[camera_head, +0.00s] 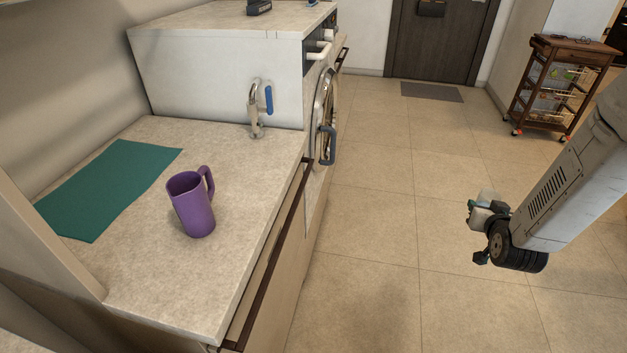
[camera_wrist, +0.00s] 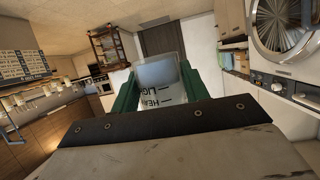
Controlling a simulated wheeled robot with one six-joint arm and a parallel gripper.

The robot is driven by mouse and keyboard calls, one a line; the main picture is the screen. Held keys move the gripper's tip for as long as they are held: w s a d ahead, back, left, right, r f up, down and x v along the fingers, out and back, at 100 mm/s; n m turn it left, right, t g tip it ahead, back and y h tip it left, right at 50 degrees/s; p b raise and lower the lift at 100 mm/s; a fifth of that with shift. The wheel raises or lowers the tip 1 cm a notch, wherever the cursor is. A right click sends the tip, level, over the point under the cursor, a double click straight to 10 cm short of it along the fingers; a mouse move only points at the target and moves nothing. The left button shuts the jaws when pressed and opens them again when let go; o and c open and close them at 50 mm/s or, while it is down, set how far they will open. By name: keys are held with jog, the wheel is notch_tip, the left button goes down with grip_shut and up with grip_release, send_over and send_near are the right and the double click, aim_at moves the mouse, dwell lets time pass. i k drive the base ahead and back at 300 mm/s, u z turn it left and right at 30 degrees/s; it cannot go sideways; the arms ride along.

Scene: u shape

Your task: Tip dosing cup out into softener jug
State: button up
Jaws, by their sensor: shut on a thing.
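The dosing cup (camera_wrist: 158,76) is a small translucent cup with dark lettering and level marks. My gripper (camera_wrist: 157,90) is shut on it, with a green finger on each side. In the head view the pale cup (camera_head: 487,197) and my gripper (camera_head: 481,216) are at the right, over the open floor and well away from the counter. What is inside the cup cannot be made out. A purple jug with a handle, apparently the softener jug (camera_head: 191,207), stands upright on the counter. Its inside is mostly hidden.
A teal mat (camera_head: 110,188) lies on the counter (camera_head: 150,285) left of the jug. A raised white unit with a tap-like fitting (camera_head: 256,108) and a round-doored washer (camera_head: 325,115) stand behind. A wooden trolley (camera_head: 560,80) is at the back right. The floor between is clear.

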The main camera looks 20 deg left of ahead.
aim_at(189, 196)
jog(key=k, duration=1.1)
jog(key=z, duration=1)
jog(key=i, duration=1.25)
jog(key=u, duration=2.4)
